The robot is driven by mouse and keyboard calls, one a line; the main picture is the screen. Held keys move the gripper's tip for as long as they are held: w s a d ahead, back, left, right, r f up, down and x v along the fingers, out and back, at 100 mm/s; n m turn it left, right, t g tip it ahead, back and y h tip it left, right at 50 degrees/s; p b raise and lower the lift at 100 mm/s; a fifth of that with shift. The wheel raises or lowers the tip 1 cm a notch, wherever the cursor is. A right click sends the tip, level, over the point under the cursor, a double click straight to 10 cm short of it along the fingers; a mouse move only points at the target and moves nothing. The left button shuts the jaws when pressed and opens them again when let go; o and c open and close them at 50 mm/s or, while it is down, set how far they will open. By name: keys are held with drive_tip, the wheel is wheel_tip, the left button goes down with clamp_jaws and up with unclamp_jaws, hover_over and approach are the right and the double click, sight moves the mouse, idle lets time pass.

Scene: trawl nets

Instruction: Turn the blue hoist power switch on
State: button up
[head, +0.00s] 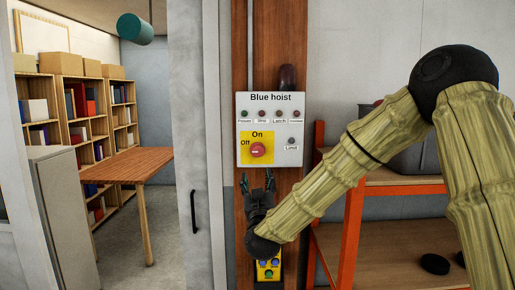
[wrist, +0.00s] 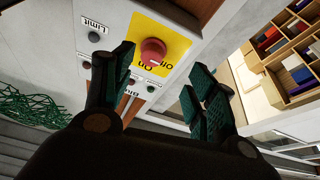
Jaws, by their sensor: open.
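The hoist panel (head: 285,101), a white box labelled "Blue hoist", is mounted on a wooden post. Its switch is a red round knob (head: 258,150) on a yellow plate (head: 246,159), with "On" above and "Off" at the upper left. I cannot tell which mark the knob points at. My gripper (head: 258,182) is just below the knob, fingers pointing up. In the wrist view the knob (wrist: 153,50) shows beyond my open fingers (wrist: 158,75), nearer the left one. Nothing is held, and I see no clear contact with the knob.
Small indicator lamps (head: 262,113) line the panel. A yellow button box (head: 268,270) is lower on the post, close under my wrist. An orange-framed shelf (head: 352,215) stands at right behind my arm. A doorway at left opens onto a wooden table (head: 135,166) and bookshelves.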

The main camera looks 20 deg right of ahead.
sight(258, 151)
drive_tip(key=w+d+r+p, duration=0.1)
drive_tip(key=w+r, duration=0.1)
drive_tip(key=w+r+p, duration=0.2)
drive_tip(key=w, duration=0.1)
drive_tip(key=w+d+r+p, duration=0.1)
drive_tip(key=w+r+p, duration=0.1)
drive_tip(key=w, duration=0.1)
drive_tip(key=shift+w+d+r, duration=0.1)
drive_tip(key=shift+w+d, duration=0.1)
drive_tip(key=shift+d, duration=0.1)
drive_tip(key=shift+w+d+r+p, duration=0.1)
drive_tip(key=shift+w+d+p, duration=0.1)
drive_tip(key=shift+w+p, duration=0.4)
drive_tip(key=shift+r, duration=0.1)
drive_tip(key=c, duration=1)
